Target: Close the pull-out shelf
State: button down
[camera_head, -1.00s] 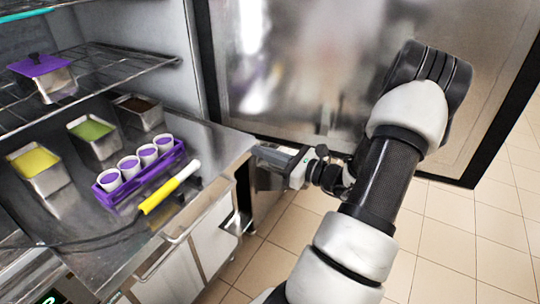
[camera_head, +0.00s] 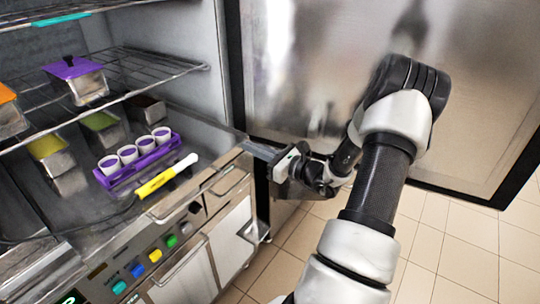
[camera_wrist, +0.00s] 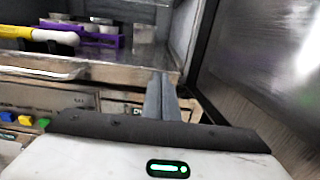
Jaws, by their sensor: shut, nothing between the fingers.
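The pull-out shelf (camera_head: 195,190) is a metal tray at the lower left in the head view. Its front edge also shows in the wrist view (camera_wrist: 115,72). It carries a purple rack of cups (camera_head: 140,160), metal tubs and a yellow-handled tool (camera_head: 165,178). Much of it lies inside the freezer under the wire shelf. My gripper (camera_head: 252,148) is at the shelf's right front corner, fingers shut and empty. In the wrist view the fingertips (camera_wrist: 161,80) are against or just in front of the shelf edge; I cannot tell if they touch.
The open metal door (camera_head: 330,80) stands behind and right of my gripper. A wire shelf (camera_head: 125,75) holds a purple-lidded tub (camera_head: 78,78). Coloured buttons (camera_head: 154,255) and handled drawer fronts (camera_head: 228,240) are below. Tiled floor at right is clear.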

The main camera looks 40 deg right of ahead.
aim_at(208, 127)
jog(key=b+x, duration=0.2)
jog(key=x, duration=1.5)
jog(key=shift+w+a+f, duration=0.1)
jog(key=shift+w, duration=0.1)
jog(key=shift+w+a, duration=0.2)
jog(key=shift+w, duration=0.4)
jog(key=shift+r, duration=0.4)
